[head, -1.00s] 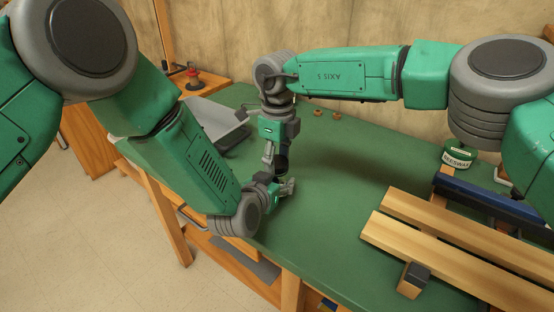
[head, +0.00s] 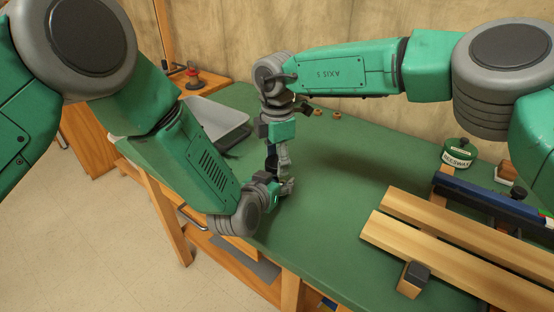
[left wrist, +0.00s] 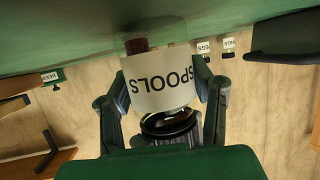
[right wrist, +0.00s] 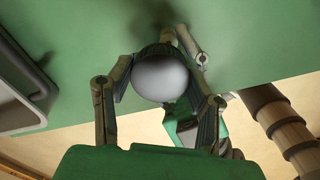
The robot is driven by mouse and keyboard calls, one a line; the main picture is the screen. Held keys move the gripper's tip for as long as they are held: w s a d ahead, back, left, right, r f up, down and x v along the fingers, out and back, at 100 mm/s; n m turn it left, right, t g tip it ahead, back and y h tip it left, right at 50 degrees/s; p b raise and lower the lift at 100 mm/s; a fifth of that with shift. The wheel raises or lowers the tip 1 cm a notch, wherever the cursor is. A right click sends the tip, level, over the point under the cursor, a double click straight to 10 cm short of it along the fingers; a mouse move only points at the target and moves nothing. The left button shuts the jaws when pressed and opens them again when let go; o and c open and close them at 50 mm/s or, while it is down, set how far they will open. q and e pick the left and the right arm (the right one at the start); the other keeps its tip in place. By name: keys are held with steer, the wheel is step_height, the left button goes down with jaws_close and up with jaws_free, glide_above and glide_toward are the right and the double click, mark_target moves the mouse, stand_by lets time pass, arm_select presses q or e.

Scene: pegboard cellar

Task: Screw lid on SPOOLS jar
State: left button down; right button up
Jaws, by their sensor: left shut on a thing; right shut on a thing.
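The SPOOLS jar (left wrist: 157,80) is clear with a white label, upside down in the left wrist view, with a dark red thing inside. My left gripper (head: 280,192) is shut around its side near the bench's front left. My right gripper (head: 278,160) comes down from above, shut on the round lid (right wrist: 160,79), whose pale top shows between its fingers in the right wrist view. In the head view the grippers mostly hide both.
A grey tray (head: 222,122) lies on the green bench (head: 345,210) behind my left arm. Wooden boards (head: 440,240) and a blue bar (head: 490,201) lie at the right, near a green BEESWAX tin (head: 459,154). The bench middle is clear.

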arm_select(q)
steer(key=shift+s+d+f, duration=0.1)
steer(key=shift+s+d, duration=0.05)
arm_select(e)
steer(key=m, duration=0.4)
steer(key=shift+w+r, duration=0.1)
steer(key=shift+w, duration=0.05)
steer(key=m, duration=0.6)
steer(key=shift+a, duration=0.1)
steer(key=o, duration=0.9)
step_height(320, 180, up, 12)
steer(key=shift+f, duration=0.1)
